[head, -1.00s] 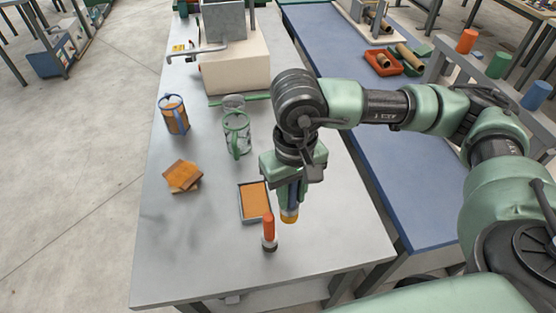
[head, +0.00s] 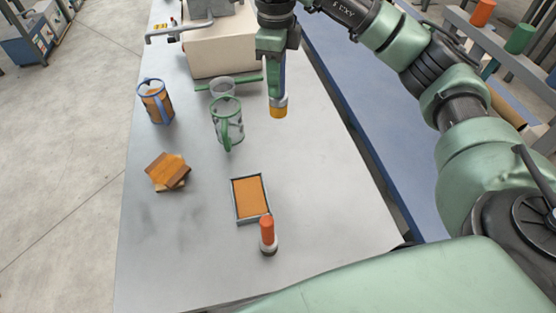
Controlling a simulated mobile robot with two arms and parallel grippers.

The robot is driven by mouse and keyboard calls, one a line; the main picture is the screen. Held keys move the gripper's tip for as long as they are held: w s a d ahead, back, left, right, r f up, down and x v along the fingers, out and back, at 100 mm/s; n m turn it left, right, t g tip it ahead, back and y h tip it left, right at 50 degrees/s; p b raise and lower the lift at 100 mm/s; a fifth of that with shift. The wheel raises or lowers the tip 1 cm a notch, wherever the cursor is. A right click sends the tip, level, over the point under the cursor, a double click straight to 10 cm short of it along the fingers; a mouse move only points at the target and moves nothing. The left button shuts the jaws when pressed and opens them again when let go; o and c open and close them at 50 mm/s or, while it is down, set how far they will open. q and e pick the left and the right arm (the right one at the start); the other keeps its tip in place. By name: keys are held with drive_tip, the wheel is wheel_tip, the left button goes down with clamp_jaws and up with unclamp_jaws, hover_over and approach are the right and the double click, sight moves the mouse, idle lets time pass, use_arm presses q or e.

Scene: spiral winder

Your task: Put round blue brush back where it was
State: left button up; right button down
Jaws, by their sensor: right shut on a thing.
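My right gripper (head: 271,58) is shut on the round blue brush (head: 278,98), over the grey table (head: 325,190). The brush hangs upright with its yellow-orange bristles down. Its upper part is hidden by the gripper. It shows to the right of the green-handled clear mug (head: 228,125) and in front of the beige machine block (head: 216,50). I cannot tell its exact height over the table. My left gripper is not in view.
A shallow tray with an orange pad (head: 250,197) and an upright red-handled tool (head: 267,235) are near the front. The table's right side is clear.

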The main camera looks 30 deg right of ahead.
sight(276, 103)
wheel_tip(276, 103, down, 6)
drive_tip(key=shift+f, duration=0.15)
wheel_tip(276, 103, down, 14)
drive_tip(key=p, duration=0.2)
drive_tip(key=shift+r+p, duration=0.25)
drive_tip(key=shift+p, duration=0.05)
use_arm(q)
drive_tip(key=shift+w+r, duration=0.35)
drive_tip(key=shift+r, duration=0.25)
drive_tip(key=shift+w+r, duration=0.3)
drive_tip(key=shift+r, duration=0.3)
use_arm(e)
drive_tip(key=shift+w, duration=0.1)
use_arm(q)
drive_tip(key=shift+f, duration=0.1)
use_arm(e)
drive_tip(key=c, duration=1.2)
unclamp_jaws()
drive_tip(key=shift+f, duration=0.1)
